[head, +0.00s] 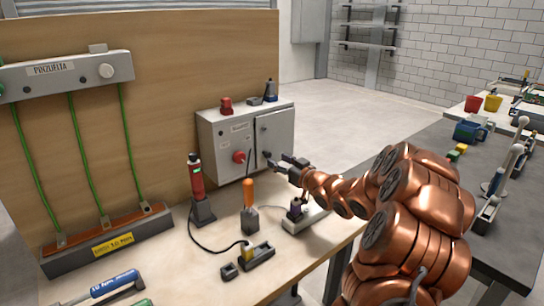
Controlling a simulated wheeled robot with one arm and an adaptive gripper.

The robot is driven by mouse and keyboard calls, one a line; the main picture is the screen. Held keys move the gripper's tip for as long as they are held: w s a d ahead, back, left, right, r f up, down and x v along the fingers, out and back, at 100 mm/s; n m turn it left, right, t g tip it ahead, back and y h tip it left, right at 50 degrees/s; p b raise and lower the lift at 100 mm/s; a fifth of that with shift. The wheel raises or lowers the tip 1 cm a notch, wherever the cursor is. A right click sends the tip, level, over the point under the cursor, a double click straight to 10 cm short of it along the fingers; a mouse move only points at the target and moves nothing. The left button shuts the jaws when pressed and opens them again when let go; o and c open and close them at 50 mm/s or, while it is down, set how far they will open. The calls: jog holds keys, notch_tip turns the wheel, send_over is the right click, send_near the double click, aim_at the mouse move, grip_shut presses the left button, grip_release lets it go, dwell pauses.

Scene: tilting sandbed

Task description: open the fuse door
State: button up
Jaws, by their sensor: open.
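A grey metal box (225,145) stands on the bench against the wooden board. Its front has a red knob (239,157) on the left part and a grey door panel (275,128) on the right part. A small dark knob or handle (267,154) shows near the door's lower left. I take this panel for the fuse door; its label is too small to read. The door looks closed or nearly so. My gripper (284,163) is open and empty, just in front of the door's lower part. I cannot tell whether a fingertip touches the door.
A black cable crosses the bench. A red piece and small dark parts sit on the box.

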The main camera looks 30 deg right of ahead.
aim_at(269, 155)
jog(key=shift+w+a+p, duration=0.15)
jog(key=shift+w+a, duration=0.05)
jog(key=shift+w, duration=0.85)
jog(key=shift+w+a+p, duration=0.15)
jog(key=shift+w, duration=0.85)
grip_shut()
